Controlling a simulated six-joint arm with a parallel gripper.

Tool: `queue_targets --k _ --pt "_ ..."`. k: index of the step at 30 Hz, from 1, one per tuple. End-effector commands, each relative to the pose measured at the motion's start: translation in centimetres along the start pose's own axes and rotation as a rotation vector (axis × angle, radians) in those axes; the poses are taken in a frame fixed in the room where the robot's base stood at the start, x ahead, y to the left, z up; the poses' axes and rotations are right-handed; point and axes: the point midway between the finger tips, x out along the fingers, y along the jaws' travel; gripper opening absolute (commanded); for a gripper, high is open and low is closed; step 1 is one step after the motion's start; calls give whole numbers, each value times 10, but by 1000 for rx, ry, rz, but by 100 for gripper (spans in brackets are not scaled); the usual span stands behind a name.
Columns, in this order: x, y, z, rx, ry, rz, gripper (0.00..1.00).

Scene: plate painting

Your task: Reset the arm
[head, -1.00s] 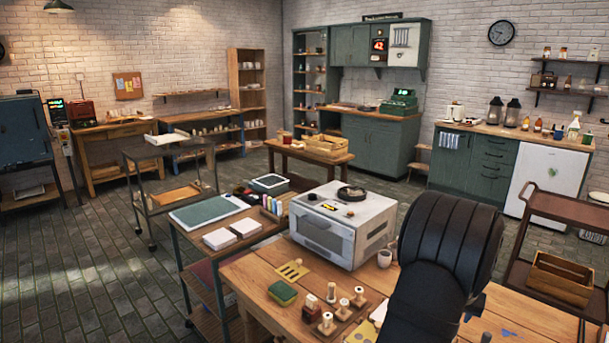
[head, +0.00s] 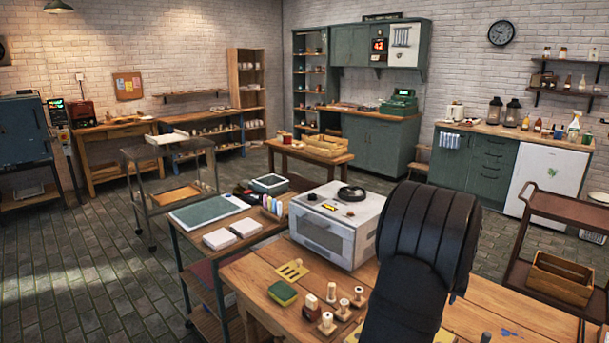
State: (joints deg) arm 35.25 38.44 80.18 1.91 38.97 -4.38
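My arm shows in the head view as a thick black ribbed link rising from the bottom edge, right of the middle. It stands in front of the wooden worktable (head: 510,318) and covers part of its top. My gripper is not in the picture, so its fingers and anything in them cannot be seen.
A white oven-like box (head: 335,228) stands on the worktable just left of my arm. Several wooden-handled stamps (head: 327,322), a green sponge (head: 282,293) and a yellow slotted card (head: 291,271) lie in front of it. The worktable's right part is mostly clear.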

Motion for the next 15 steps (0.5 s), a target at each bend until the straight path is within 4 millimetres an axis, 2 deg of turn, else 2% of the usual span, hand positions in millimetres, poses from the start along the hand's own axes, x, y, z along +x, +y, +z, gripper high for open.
queue_targets --k 1,15 --pt "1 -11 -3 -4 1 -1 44" --pt "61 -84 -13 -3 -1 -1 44"
